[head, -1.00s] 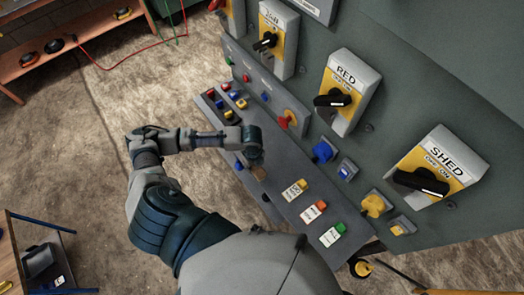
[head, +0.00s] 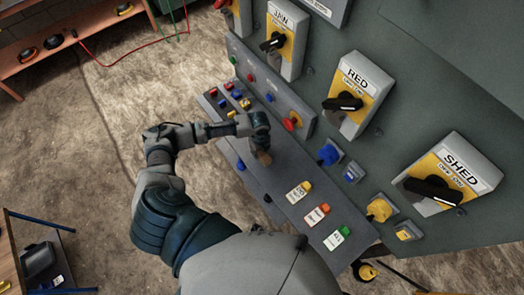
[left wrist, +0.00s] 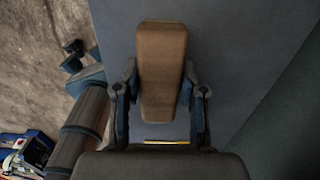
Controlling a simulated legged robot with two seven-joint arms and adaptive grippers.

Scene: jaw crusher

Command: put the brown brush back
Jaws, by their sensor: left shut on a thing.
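The brown brush (left wrist: 162,65) is held between the two fingers of my left gripper (left wrist: 160,88) in the left wrist view. In the head view the left gripper (head: 261,143) is over the grey sloping console shelf (head: 245,178), and a small brown end of the brush (head: 264,157) shows below it. I cannot tell whether the brush touches the shelf. Most of the brush is hidden by the gripper in the head view. My right gripper is not in view.
Tagged lockout pieces (head: 317,214) lie on the shelf's near right. Small coloured padlocks (head: 238,94) sit at its far left. A panel with RED and SHED switches (head: 446,180), a blue knob (head: 329,154) and a yellow knob (head: 379,209) rises behind. The shelf's middle is bare.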

